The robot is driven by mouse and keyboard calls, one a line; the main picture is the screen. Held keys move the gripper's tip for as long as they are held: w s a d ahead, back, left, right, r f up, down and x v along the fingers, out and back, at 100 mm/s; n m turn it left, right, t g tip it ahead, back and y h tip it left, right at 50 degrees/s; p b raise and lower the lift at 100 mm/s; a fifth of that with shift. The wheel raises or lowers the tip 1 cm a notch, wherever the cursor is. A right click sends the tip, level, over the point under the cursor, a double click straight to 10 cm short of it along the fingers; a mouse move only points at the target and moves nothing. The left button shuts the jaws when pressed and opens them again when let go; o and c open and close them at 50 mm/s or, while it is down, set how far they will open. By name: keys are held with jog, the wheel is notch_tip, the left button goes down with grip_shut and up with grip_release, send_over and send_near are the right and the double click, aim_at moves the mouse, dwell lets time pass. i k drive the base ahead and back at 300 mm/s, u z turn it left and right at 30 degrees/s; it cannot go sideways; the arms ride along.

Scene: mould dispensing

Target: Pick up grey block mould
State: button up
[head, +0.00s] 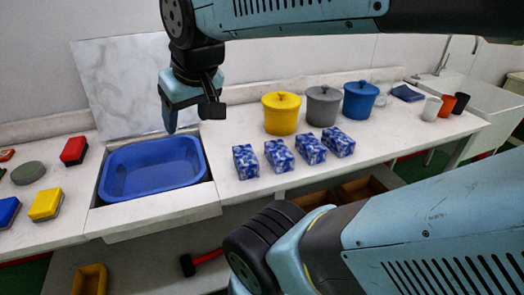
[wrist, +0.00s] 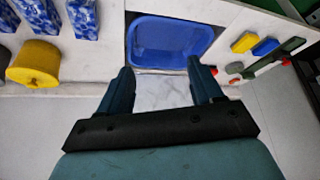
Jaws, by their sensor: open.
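A grey-green, rounded flat piece (head: 28,172) lies on the left counter, between the red block and the yellow and blue blocks; it is the only grey piece among them, and I cannot tell for sure that it is the grey block mould. A small greyish piece (wrist: 234,68) shows at the right in the wrist view. My gripper (head: 190,112) hangs above the back of the blue basin, to the right of and well apart from the grey piece. In the wrist view, its two fingers (wrist: 159,78) are spread with nothing between them.
A blue basin (head: 112,198) is set in the counter below my gripper. A red block (head: 74,150), yellow block (head: 46,204) and blue block (head: 8,210) lie left. Several blue-white blocks (head: 310,149) and yellow, grey (head: 322,106) and blue lidded pots stand right. A marble panel (head: 120,80) leans behind.

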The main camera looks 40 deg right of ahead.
aim_at(281, 159)
jog(key=u, duration=0.9)
jog(key=i, duration=0.15)
jog(key=z, duration=3.15)
jog(key=k, duration=1.9)
jog(key=u, duration=0.75)
jog(key=i, duration=1)
jog(key=u, duration=0.05)
